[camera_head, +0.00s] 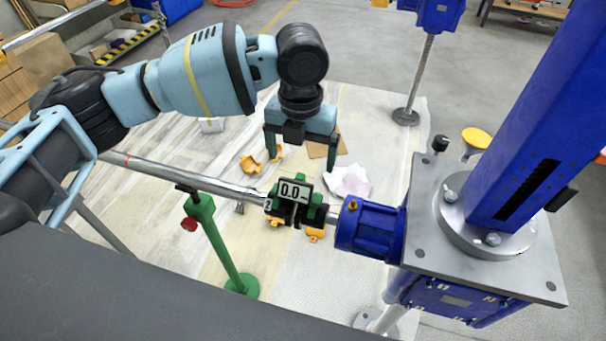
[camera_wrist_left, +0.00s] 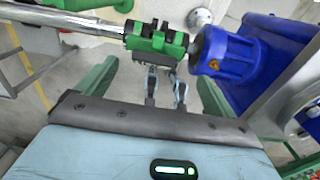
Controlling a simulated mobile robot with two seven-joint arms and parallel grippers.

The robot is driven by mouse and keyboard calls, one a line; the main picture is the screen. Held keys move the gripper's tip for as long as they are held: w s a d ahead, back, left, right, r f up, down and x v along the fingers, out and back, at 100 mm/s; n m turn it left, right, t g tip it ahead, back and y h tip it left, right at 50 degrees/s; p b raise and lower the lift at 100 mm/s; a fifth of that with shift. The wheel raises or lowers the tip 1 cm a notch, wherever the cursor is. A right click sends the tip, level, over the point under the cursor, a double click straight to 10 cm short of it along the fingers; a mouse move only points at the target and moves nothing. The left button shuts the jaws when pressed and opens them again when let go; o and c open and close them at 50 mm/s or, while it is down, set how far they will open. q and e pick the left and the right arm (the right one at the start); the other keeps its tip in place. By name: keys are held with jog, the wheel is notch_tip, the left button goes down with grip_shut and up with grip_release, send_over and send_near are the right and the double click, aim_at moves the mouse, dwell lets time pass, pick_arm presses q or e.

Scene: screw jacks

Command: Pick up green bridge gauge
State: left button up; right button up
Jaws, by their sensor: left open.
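The green bridge gauge (camera_head: 306,208) sits on the coupling between the silver shaft (camera_head: 190,178) and the blue motor-like housing (camera_head: 372,228). Its small display reads 0.0. It also shows in the left wrist view (camera_wrist_left: 158,42), beyond the fingertips and near the top of the picture. My left gripper (camera_head: 301,150) has its green fingers spread wide, pointing down, with nothing between them. In the head view it is behind and above the gauge, apart from it. My right gripper is not in view.
A green stand (camera_head: 222,240) holds up the shaft left of the gauge. A large blue screw jack (camera_head: 525,120) with a grey plate rises at the right. Orange parts (camera_head: 262,157) and a pale crumpled sheet (camera_head: 350,182) lie on the floor mat behind.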

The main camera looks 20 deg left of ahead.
aim_at(297, 181)
pick_arm(q)
jog(key=shift+s, duration=0.35)
jog(key=shift+f, duration=1.35)
jog(key=shift+a+f, duration=0.15)
jog(key=shift+f, duration=0.1)
jog(key=f, duration=0.3)
jog(key=shift+a+f, duration=0.2)
jog(key=shift+a, duration=0.05)
jog(key=shift+f, duration=0.6)
jog(key=shift+r, duration=0.1)
jog(key=c, duration=1.4)
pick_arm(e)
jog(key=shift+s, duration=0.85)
